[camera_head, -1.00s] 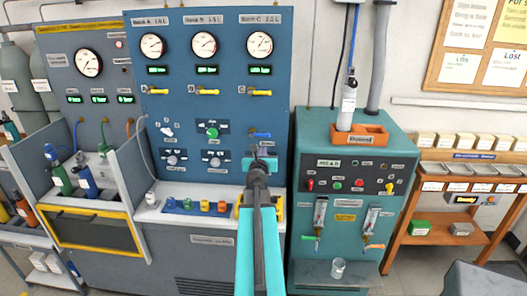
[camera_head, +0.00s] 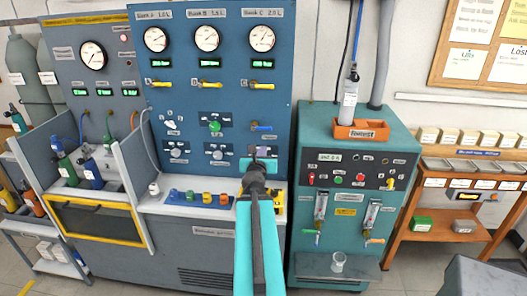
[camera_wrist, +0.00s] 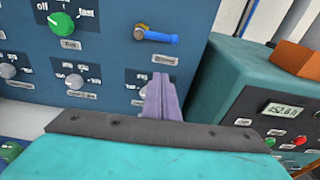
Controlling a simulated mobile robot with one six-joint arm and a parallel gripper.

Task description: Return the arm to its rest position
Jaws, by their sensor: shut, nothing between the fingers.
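My arm reaches up from the bottom of the head view toward the blue regulator panel (camera_head: 212,120). My gripper (camera_head: 259,160) is in front of the panel's lower right part, just below the blue valve handle (camera_head: 261,128). The wrist view shows the gripper's fingers (camera_wrist: 157,92) together and empty. There the blue handle (camera_wrist: 160,38) is beyond and above the fingertips, apart from them, and the green knob (camera_wrist: 61,23) is to the upper left. My arm hides part of the bench ledge.
The teal machine (camera_head: 346,200) stands close to the right of my arm, with an orange tray (camera_head: 361,131) on top and a clear cup (camera_head: 338,262) on its lower shelf. Small colored parts (camera_head: 206,197) lie on the ledge to the left. A wooden shelf (camera_head: 450,228) stands farther right.

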